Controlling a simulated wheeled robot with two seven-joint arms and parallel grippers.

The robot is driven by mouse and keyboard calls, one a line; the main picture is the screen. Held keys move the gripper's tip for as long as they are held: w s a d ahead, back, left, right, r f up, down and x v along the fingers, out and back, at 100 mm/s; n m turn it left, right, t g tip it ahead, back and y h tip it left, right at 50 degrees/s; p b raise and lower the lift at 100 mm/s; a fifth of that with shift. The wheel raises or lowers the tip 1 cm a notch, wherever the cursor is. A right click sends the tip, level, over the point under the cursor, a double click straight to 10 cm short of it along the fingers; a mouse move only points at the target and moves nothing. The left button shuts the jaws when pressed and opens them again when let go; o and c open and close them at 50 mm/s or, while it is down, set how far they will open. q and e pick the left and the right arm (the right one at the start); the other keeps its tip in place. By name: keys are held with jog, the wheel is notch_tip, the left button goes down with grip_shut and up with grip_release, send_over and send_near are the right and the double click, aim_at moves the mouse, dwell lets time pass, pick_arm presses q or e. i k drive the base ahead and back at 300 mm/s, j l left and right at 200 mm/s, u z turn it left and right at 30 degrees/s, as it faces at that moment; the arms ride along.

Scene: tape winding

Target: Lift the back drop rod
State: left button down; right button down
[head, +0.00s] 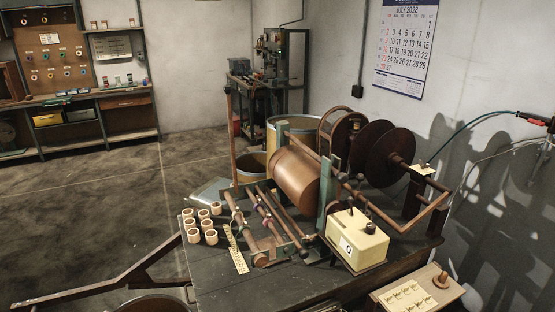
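The tape winding machine stands on a dark table, with a large copper-brown drum (296,178) between green uprights (327,190). Several slender rods lie side by side in front of the drum, sloping down toward the front. The rod nearest the drum (289,213) looks like the back one, but I cannot tell for sure which is the back drop rod. Another rod (239,217) lies at the left of the set. The rods look lowered, resting on the front crossbar. Neither gripper is in view.
Several small tan spools (210,237) and a yellow rule (238,260) lie left of the rods. A cream counter box (357,239) stands to the right, with dark discs (378,152) behind. A tall thin post (231,135) rises at the left. The table's front (260,295) is bare.

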aim_at(304, 254)
jog(key=i+j+z, duration=0.15)
jog(key=j, duration=0.7)
jog(key=j+z, duration=0.2)
jog(key=j, duration=0.65)
